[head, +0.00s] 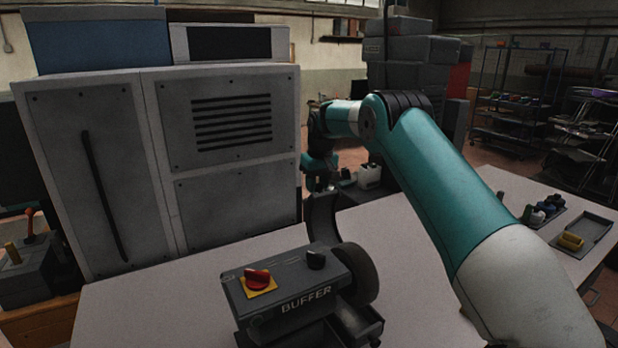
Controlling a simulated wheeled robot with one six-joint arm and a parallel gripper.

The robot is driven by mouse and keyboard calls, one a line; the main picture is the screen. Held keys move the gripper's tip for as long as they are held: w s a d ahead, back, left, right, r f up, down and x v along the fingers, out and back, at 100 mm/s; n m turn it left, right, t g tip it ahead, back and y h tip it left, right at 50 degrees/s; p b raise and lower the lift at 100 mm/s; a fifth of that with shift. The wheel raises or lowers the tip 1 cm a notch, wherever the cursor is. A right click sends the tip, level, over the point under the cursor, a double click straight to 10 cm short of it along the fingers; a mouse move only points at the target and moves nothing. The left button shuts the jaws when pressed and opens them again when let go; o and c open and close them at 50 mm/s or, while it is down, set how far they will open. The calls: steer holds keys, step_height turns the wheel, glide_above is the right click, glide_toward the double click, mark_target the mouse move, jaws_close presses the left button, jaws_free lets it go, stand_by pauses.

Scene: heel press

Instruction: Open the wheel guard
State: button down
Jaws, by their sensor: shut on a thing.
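The buffer (300,285) is a dark grey machine on the pale bench, with "BUFFER" on its front edge. Its dark wheel (360,272) shows at the right side of the housing. The wheel guard (322,217) is a dark curved plate standing up behind the housing, its upper end raised clear of the wheel. My gripper (321,184) is at the guard's top end, shut on it. The fingers are small and dark here, so the exact grip is hard to see.
A large grey cabinet (230,150) stands behind left. A grey tray (590,238) lies at right. The bench front left is clear.

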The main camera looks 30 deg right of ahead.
steer(key=shift+f, duration=0.15)
steer(key=c, duration=0.8)
jaws_free()
steer(key=shift+r, duration=0.2)
steer(key=r, duration=0.4)
steer(key=s+r+b, duration=0.1)
steer(key=r, duration=0.2)
steer(key=r+b, duration=0.1)
steer(key=r, duration=0.3)
steer(key=shift+s+r, duration=0.3)
steer(key=shift+s, duration=0.05)
